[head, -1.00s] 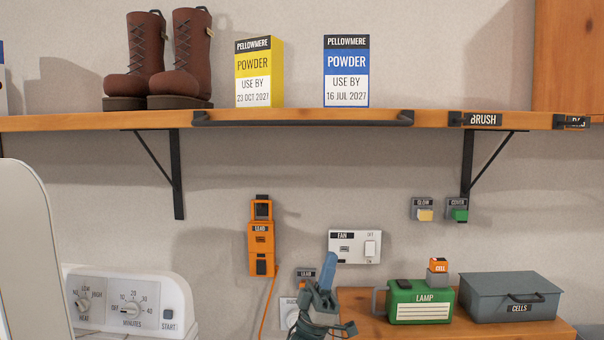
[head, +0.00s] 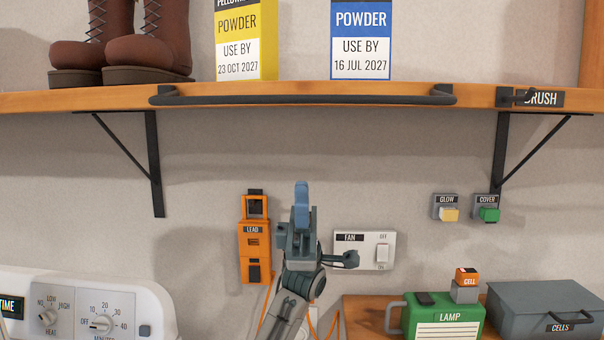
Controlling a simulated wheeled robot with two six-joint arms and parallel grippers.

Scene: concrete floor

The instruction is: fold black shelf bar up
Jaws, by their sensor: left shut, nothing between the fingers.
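The black shelf bar (head: 303,100) runs along the front edge of the wooden shelf (head: 480,92), held by a bracket at each end. It lies low across the shelf's front face, not standing above the shelf top. My left gripper (head: 301,190) points up below the middle of the bar, in front of the wall. Its blue fingers are shut and empty, and a clear gap shows between their tips and the bar. My right gripper is not in view.
Brown boots (head: 150,50), a yellow powder box (head: 240,40) and a blue powder box (head: 361,40) stand on the shelf. Black brackets hold it from below. An orange LEAD unit (head: 254,240) and FAN switch (head: 364,250) flank my gripper. A green LAMP case (head: 440,318) stands lower right.

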